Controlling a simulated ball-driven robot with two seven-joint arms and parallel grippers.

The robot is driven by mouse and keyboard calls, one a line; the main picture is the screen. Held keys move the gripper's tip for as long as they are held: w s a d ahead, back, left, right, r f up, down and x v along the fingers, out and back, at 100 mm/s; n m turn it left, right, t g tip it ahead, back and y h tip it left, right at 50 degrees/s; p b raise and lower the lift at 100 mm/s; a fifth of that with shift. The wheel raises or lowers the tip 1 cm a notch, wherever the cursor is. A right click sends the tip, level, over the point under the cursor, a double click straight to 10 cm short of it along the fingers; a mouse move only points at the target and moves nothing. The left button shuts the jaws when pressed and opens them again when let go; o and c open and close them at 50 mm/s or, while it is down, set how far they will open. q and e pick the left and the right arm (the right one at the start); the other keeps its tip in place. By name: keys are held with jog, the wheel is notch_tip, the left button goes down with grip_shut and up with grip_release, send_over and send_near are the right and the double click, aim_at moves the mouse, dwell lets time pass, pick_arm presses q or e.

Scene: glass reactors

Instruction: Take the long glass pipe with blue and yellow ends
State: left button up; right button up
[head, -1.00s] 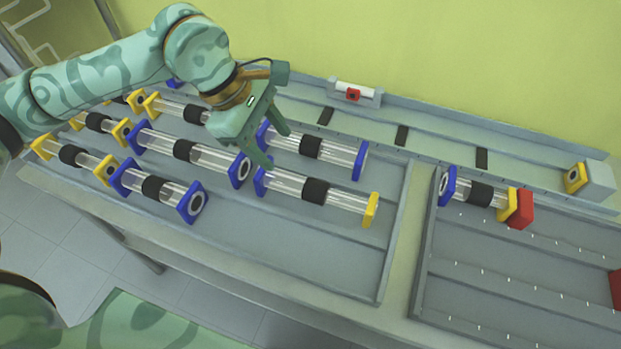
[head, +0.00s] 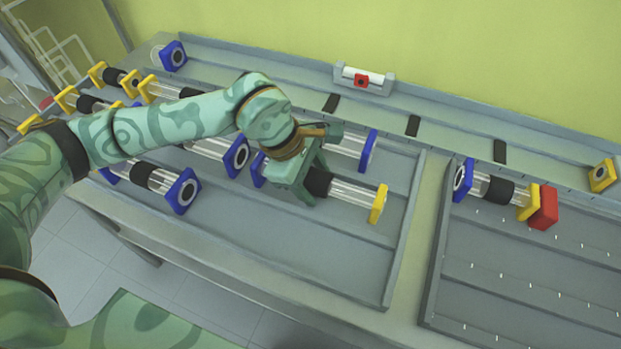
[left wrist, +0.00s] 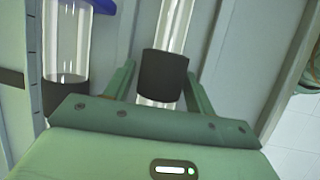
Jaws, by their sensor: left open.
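The long glass pipe (head: 350,193) has a yellow end at right, a black middle band and a blue end at left partly hidden by my gripper. It lies in the left tray. In the left wrist view its black band (left wrist: 163,75) shows between the fingers. My left gripper (head: 312,182) is open, its fingers on either side of the pipe at the black band, apart from it in the left wrist view. My right gripper is not in view.
A pipe with a blue end (head: 368,151) lies just behind, close to the gripper. Several other pipes lie to the left, partly behind my arm. The right tray (head: 480,270) holds a blue-and-yellow pipe (head: 497,191) against a red block (head: 543,208). The left tray's front (head: 290,250) is clear.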

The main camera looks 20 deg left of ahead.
pick_arm(q)
jog(key=c, duration=0.8)
jog(key=shift+c, duration=0.7)
jog(key=shift+r, duration=0.1)
